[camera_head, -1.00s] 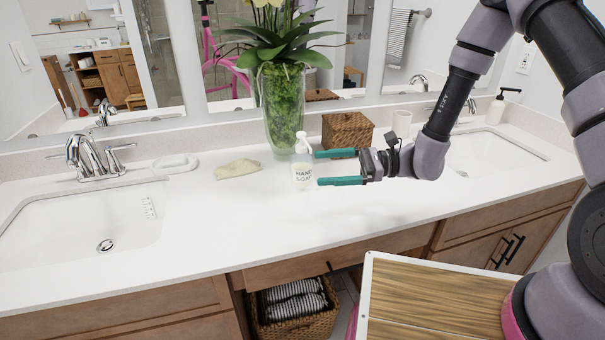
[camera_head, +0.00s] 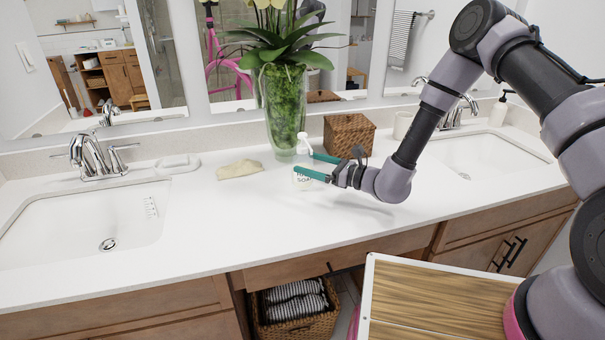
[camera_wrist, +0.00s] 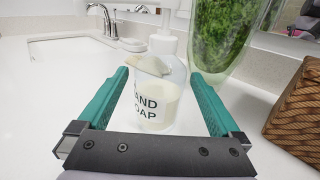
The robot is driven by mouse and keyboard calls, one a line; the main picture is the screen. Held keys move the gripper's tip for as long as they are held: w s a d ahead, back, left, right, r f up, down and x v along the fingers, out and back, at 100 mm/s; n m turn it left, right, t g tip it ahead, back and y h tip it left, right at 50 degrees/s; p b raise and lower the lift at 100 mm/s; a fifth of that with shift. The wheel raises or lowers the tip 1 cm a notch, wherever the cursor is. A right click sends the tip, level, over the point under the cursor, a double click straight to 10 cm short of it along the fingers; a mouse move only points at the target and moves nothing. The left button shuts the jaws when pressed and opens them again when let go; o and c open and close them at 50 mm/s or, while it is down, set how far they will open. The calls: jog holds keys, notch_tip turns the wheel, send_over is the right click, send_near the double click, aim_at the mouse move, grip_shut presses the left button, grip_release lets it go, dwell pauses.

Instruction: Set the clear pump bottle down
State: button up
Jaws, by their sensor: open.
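The clear pump bottle (camera_head: 303,182) has a white pump top and a HAND SOAP label. It stands upright on the white counter (camera_head: 225,215), in front of the glass vase. My gripper (camera_head: 303,161) is open, with its teal fingers around the bottle's place in the head view; the near finger covers part of the bottle. In the wrist view the bottle (camera_wrist: 157,105) shows between the two spread fingers (camera_wrist: 160,75), with gaps on both sides. I cannot tell if either finger touches it.
A tall glass vase (camera_head: 284,115) of greenery stands just behind the bottle. A woven box (camera_head: 349,136) is right of it. Sinks are at both sides (camera_head: 85,220). The front counter is clear.

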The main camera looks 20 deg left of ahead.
aim_at(302, 160)
jog(key=x, duration=0.3)
jog(key=shift+w+a, duration=0.1)
jog(key=shift+r, duration=0.1)
grip_shut()
